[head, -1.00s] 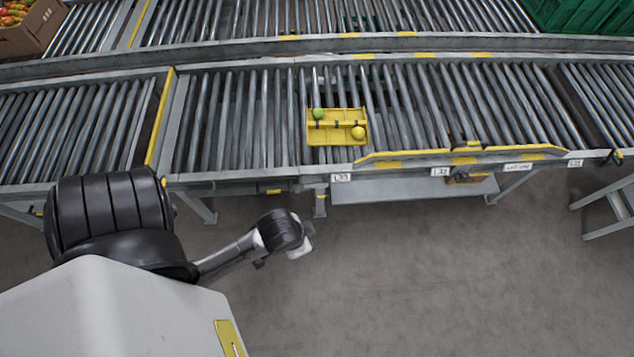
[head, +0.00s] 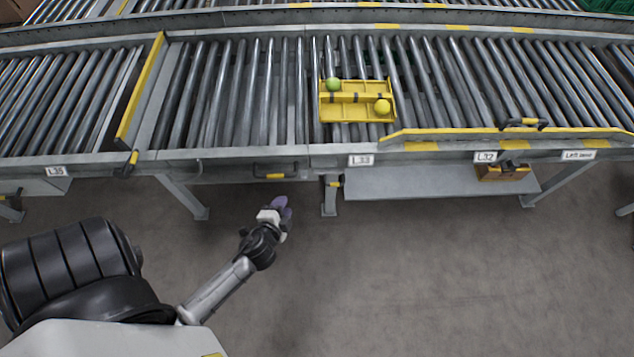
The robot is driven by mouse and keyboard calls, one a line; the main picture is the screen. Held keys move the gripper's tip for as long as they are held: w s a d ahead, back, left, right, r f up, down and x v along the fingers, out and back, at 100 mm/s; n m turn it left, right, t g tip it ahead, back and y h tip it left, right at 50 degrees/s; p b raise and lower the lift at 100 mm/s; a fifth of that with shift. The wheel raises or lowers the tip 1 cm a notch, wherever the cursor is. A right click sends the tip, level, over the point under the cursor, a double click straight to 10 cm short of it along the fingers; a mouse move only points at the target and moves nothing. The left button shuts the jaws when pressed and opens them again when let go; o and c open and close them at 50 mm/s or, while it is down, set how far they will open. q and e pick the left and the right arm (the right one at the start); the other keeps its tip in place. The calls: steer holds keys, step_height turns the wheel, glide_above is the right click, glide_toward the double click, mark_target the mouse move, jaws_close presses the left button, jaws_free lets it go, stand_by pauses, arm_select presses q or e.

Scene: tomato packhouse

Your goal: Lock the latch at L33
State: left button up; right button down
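The L33 label (head: 360,160) is on the front rail of the roller conveyor. Just below and left of it, a small black and yellow latch handle (head: 333,182) sits at the top of a support leg. It looks roughly level, but it is too small to tell whether it is locked. My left gripper (head: 284,208) is in front of the conveyor, left of this latch and apart from it. Its purplish fingertips point up towards the rail, and the gap between them is unclear. My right gripper is out of view.
A yellow tray (head: 358,117) with a green and a yellow tomato sits on the rollers behind L33. A black handle (head: 275,170) is under the rail left of the latch. Other latches show near L35 (head: 56,171) and L32 (head: 485,157). The floor in front is clear.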

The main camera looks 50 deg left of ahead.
mark_target(335, 184)
arm_select(q)
steer(key=w+d+r+m+t+h, duration=0.25)
steer(key=d+m+t+h, duration=0.2)
steer(key=m, duration=0.25)
steer(key=shift+m+t+h, duration=0.25)
steer(key=shift+m+h, duration=0.15)
steer(key=shift+h, duration=0.05)
steer(key=shift+w+f+b, duration=0.2)
steer(key=shift+w+b, duration=0.25)
steer(key=shift+w, duration=1.85)
steer(key=shift+w+f+b, duration=0.2)
steer(key=shift+w+b, duration=0.3)
steer(key=shift+w, duration=1.8)
steer(key=shift+w+f+b, duration=0.2)
steer(key=shift+w+b, duration=0.25)
steer(key=shift+w, duration=1.85)
steer(key=shift+c, duration=0.4)
steer(key=c, duration=0.6)
jaws_close()
